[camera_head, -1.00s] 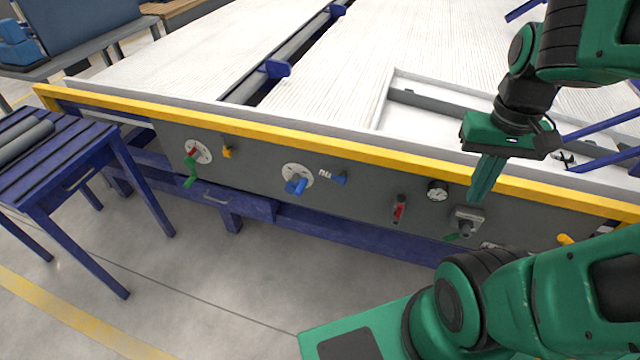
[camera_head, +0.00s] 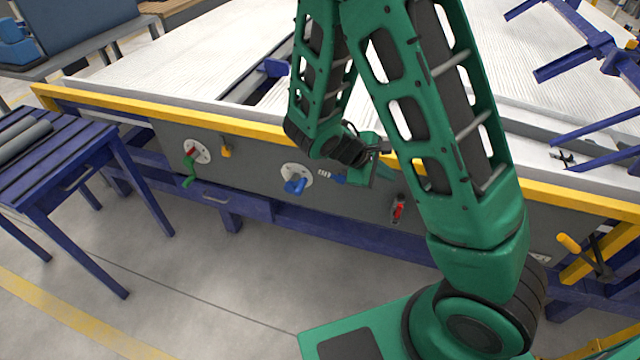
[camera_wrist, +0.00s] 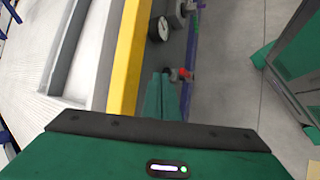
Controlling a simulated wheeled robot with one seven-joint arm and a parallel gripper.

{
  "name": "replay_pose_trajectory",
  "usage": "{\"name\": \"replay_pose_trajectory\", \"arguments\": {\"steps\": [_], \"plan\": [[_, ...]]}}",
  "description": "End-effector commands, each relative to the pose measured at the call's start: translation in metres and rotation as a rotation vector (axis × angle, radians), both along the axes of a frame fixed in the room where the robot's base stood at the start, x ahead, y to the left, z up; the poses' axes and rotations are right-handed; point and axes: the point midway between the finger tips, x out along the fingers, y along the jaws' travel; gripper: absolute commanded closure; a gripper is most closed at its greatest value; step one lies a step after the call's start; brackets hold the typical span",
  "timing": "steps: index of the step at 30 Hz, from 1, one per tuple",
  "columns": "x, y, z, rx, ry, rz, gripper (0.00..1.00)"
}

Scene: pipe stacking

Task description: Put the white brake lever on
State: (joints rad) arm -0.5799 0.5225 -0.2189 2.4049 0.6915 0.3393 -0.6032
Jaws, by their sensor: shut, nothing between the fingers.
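My gripper (camera_wrist: 160,82) is shut and empty in the wrist view, its green fingers together beside the yellow rail and left of a red lever (camera_wrist: 182,74). In the head view my gripper (camera_head: 362,176) is in front of the grey panel, between a blue lever (camera_head: 339,179) and the red lever (camera_head: 398,210); its fingertips are partly hard to make out. A white disc (camera_head: 307,173) carries a blue handle (camera_head: 295,186). Another white disc (camera_head: 205,149) carries a red and green handle (camera_head: 189,168). I cannot make out a clearly white lever.
The yellow rail (camera_head: 140,109) runs along the panel's top edge. A blue roller table (camera_head: 50,165) stands at the left. My arm hides the right part of the panel. The floor in front is open.

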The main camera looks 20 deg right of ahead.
Motion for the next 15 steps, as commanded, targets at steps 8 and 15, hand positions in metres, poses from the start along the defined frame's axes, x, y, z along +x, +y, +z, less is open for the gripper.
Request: {"name": "replay_pose_trajectory", "arguments": {"steps": [8,15], "plan": [[0.047,0.063,-0.054,-0.264,0.124,0.458,1.00],[0.070,0.129,-0.100,-0.509,0.223,0.855,1.00]]}}
